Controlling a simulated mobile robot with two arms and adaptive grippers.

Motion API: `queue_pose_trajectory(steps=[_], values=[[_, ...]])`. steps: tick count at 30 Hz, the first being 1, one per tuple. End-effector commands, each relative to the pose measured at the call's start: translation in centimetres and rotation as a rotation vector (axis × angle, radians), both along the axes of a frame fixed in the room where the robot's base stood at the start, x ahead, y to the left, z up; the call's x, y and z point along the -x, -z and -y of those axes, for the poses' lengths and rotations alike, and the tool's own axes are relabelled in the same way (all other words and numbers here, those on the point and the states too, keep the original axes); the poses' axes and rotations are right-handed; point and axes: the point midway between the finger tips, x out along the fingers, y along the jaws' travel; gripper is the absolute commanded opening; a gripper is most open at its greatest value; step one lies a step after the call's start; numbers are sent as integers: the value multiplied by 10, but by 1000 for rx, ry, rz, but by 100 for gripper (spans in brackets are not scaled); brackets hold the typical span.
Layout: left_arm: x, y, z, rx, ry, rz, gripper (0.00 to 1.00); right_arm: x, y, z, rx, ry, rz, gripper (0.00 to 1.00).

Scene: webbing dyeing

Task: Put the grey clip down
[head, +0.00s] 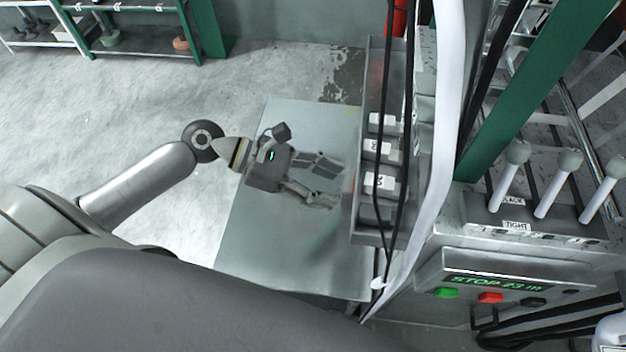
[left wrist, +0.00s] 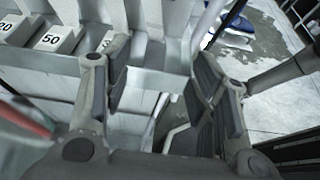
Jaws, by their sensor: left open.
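My left gripper (head: 333,184) is open over the grey table or platform (head: 265,235). Its fingers point right, toward the weight tray, and nothing shows between them. In the left wrist view, the spread fingers of the left gripper (left wrist: 160,88) also have no object between their pads. The tray (left wrist: 150,62) lies beyond the fingers there. I cannot make out a grey clip for certain in either view. My right gripper is not in view.
The tray (head: 371,62) holds several numbered blocks (head: 383,151). White webbing (head: 447,120) and black cables hang beside it. Right are levers (head: 558,183) and a panel (head: 500,288) reading STOP. A shelf (head: 110,35) stands at back left. Floor between is clear.

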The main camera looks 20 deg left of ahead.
Motion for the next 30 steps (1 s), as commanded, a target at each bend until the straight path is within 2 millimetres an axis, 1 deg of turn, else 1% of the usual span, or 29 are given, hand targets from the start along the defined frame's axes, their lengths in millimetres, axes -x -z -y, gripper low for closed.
queue_pose_trajectory(steps=[1, 3, 6, 15, 17, 19, 20, 23, 24, 25, 26, 27, 28, 29, 30], values=[[2, 0, -7, -2, -2, -3, 53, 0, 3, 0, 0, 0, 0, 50], [4, -3, -13, -2, -2, -2, 53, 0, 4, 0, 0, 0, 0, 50], [5, -7, -18, 0, -1, 0, 53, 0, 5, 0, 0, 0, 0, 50], [6, -9, -21, 1, -1, 1, 53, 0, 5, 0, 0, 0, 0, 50], [2, -5, -24, -7, -10, 9, 53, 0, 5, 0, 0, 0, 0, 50], [-9, 11, -32, -38, -39, 44, 53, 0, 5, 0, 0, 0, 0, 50], [-16, 22, -39, -62, -58, 68, 53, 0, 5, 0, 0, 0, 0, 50], [-45, 81, -72, -207, -132, 181, 53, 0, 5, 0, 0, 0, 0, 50], [-54, 114, -90, -295, -153, 232, 53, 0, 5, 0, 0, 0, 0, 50], [-58, 140, -104, -369, -163, 269, 53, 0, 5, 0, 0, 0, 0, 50], [-60, 168, -117, -448, -163, 304, 53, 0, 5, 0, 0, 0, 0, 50], [-58, 204, -134, -555, -147, 345, 53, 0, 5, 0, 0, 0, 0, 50], [-54, 231, -146, -638, -125, 372, 53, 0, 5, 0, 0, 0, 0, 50], [-48, 258, -156, -719, -93, 397, 53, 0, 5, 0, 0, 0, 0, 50], [-35, 294, -168, -824, -33, 425, 53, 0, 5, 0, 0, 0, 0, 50]])
